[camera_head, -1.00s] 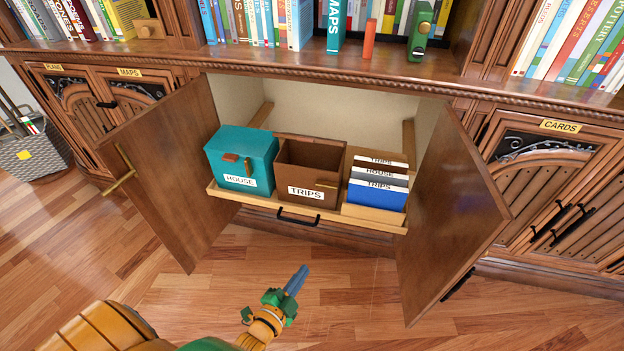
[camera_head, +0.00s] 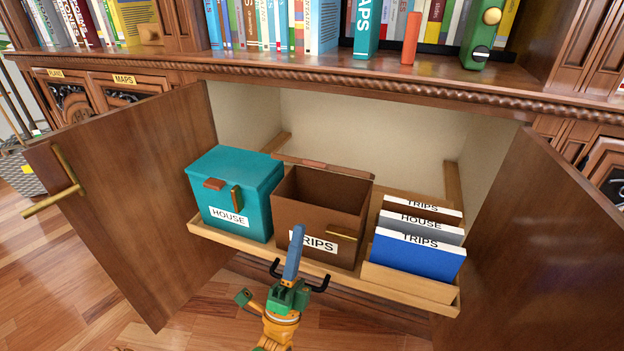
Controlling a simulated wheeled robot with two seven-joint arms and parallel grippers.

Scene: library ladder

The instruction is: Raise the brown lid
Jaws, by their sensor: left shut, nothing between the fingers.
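The brown box labelled TRIPS (camera_head: 290,214) stands in the middle of a pull-out tray (camera_head: 405,282) in the cupboard. Its top is open and I see into it. The brown lid (camera_head: 345,169) shows only as a narrow strip along the box's back edge, with a reddish tab on it. Most of the lid is hidden, so its exact tilt is unclear. My left gripper (camera_head: 296,238) is shut and empty, its blue fingers pointing up in front of the box and covering part of the label. I cannot tell whether it touches the box. My right gripper is not in view.
A teal HOUSE box (camera_head: 255,181), lid shut, stands left of the brown box. File cards (camera_head: 416,255) stand to its right. Open cupboard doors flank the tray, left (camera_head: 130,210) and right (camera_head: 540,250). A black handle (camera_head: 320,284) is at the tray's front.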

